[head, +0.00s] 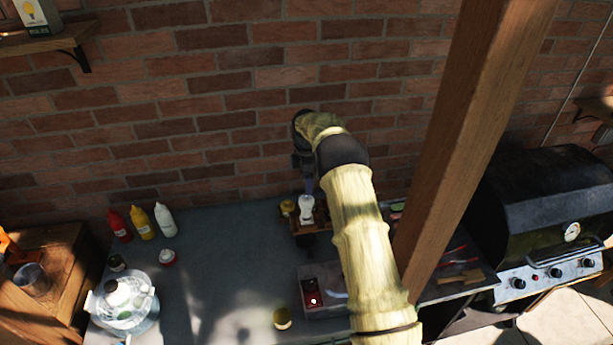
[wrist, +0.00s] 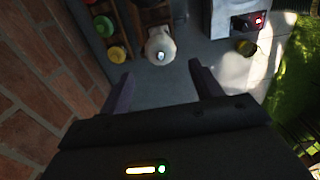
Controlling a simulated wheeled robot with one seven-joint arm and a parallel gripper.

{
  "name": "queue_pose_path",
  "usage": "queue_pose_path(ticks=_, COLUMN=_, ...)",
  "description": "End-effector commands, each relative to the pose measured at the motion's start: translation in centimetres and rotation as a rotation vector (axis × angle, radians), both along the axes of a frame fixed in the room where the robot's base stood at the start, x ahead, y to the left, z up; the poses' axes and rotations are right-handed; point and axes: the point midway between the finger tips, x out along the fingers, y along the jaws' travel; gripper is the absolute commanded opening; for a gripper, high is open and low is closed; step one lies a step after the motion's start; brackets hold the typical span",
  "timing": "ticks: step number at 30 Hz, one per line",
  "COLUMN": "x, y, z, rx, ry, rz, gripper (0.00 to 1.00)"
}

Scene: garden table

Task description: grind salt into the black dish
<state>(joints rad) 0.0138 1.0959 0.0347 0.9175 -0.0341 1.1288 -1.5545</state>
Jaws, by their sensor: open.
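A white grinder-like bottle (head: 306,207) with a pale top stands upright by a small wooden rack near the brick wall; it looks like the salt grinder. In the wrist view the white grinder (wrist: 160,46) is seen from above, just beyond my fingertips and roughly between their lines. My gripper (head: 308,186) hangs above it, fingers pointing down. In the wrist view my gripper (wrist: 160,74) is open with nothing between the fingers. I cannot clearly make out the black dish; my arm covers part of the table.
The rack (wrist: 114,30) holds jars with green, red and yellow lids. Red, yellow and white squeeze bottles (head: 143,223) stand left. A glass drink dispenser (head: 124,303) is at front left. A grey box (head: 325,307), a wooden post (head: 478,130) and a grill (head: 545,215) are right.

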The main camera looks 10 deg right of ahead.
Motion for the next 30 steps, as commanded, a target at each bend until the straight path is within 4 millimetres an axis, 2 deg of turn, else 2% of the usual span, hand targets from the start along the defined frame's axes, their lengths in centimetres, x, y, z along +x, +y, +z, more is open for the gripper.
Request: queue_pose_path(ticks=30, x=0.0, y=0.0, z=-6.8, rx=0.000, ry=0.001, rz=0.000, gripper=0.64)
